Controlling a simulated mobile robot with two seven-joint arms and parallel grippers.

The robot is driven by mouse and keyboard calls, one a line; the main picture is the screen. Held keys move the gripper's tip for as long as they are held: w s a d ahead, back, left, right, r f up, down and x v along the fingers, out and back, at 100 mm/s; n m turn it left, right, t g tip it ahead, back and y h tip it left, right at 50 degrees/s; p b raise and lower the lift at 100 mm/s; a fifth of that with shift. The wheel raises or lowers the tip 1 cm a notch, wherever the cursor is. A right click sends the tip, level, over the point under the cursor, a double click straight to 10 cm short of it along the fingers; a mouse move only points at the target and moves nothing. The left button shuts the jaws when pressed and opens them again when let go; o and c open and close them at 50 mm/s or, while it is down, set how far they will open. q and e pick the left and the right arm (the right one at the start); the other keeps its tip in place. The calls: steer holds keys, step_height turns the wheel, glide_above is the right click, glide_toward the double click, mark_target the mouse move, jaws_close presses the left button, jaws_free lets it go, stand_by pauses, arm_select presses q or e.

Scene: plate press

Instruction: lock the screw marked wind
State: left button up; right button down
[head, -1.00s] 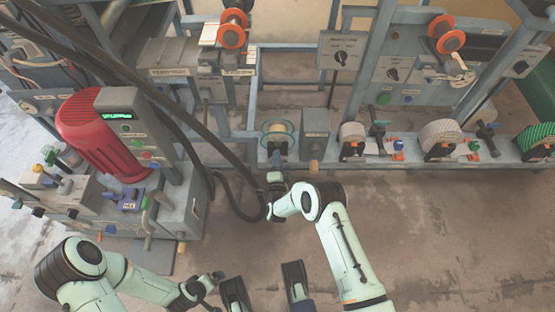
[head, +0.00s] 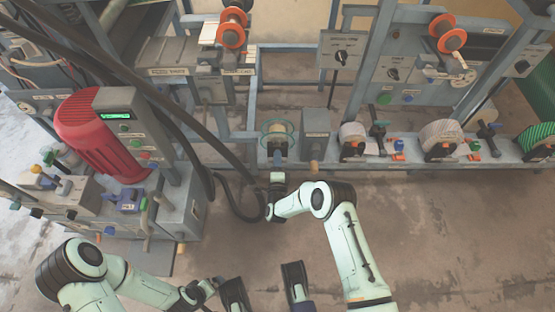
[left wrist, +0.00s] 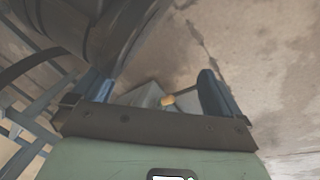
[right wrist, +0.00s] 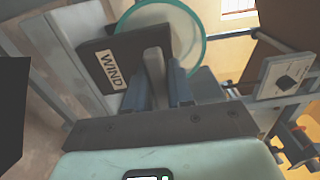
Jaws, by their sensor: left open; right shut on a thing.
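The dark block labelled WIND (right wrist: 110,68) shows in the right wrist view, in front of a round spool with a teal rim (right wrist: 190,28). A grey upright screw handle (right wrist: 154,66) stands beside the label. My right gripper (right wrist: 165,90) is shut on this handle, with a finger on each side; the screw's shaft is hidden. In the head view my right gripper (head: 277,178) is just in front of the spool (head: 278,138) on the bench. My left gripper (left wrist: 155,88) is open and empty, low over the floor, away from the bench.
A red motor (head: 95,135) with a lit panel stands at the left. Black hoses (head: 165,115) hang between it and the bench. Several rolls and knobs line the bench (head: 420,165) to the right. The floor in front is clear.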

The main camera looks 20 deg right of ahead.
steer(key=shift+s+a+f, duration=0.1)
steer(key=shift+a, duration=0.15)
steer(key=c, duration=1.1)
jaws_free()
steer(key=shift+d, duration=0.1)
arm_select(q)
steer(key=shift+r, duration=0.1)
steer(key=r+p, duration=0.1)
steer(key=d+r+p, duration=0.1)
steer(key=r, duration=0.1)
steer(key=d+r+p, duration=0.1)
steer(key=r, duration=0.1)
steer(key=shift+d+p, duration=0.1)
steer(key=shift+p, duration=0.25)
arm_select(e)
steer(key=v, duration=1.3)
steer(key=shift+s, duration=0.15)
